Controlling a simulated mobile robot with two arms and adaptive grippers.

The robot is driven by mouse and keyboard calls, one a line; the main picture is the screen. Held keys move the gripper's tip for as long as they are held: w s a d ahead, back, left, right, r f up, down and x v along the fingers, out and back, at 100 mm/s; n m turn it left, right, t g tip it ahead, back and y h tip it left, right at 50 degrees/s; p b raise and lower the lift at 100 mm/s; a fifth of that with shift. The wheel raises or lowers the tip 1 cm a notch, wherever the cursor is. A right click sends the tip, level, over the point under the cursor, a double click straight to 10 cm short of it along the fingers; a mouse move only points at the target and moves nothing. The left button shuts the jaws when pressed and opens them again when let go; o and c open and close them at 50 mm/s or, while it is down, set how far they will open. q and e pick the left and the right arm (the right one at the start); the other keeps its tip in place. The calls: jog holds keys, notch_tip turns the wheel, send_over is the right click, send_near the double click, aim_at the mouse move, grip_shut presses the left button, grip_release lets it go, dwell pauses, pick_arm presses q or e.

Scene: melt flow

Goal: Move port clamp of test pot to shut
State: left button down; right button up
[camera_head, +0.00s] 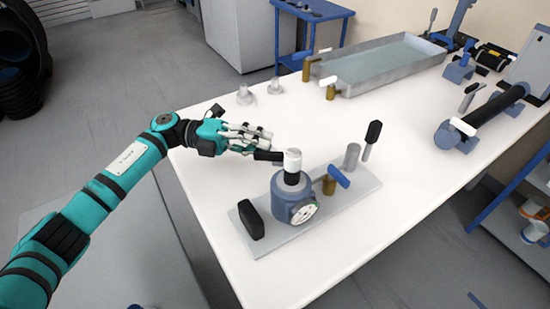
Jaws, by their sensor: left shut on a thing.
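The test pot (284,207) is a blue round body with a dial on its front, standing on a grey base plate (329,218) on the white table. A black neck with a white cap (292,161) rises from it. A short black handle (268,156) juts left beside the cap; it looks like the port clamp's lever. My left gripper (266,143) reaches in from the left and is shut on this handle, its fingers partly hiding it. The join between handle and pot is too small to make out. My right gripper is out of view.
On the same plate are a black block (251,220), a brass valve with a blue lever (337,178), a grey cylinder (352,156) and an upright black-handled lever (373,133). A metal tray (385,66) lies behind. The table's right front area is clear.

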pick_arm(q)
jog(key=shift+s+f, duration=0.1)
jog(key=shift+f, duration=0.35)
jog(key=shift+f, duration=0.1)
jog(key=shift+w+d+b, duration=0.5)
jog(key=shift+w+b, duration=0.1)
jog(key=shift+w, duration=0.05)
jog(key=shift+w+d+b, duration=0.3)
jog(key=shift+d+b, duration=0.15)
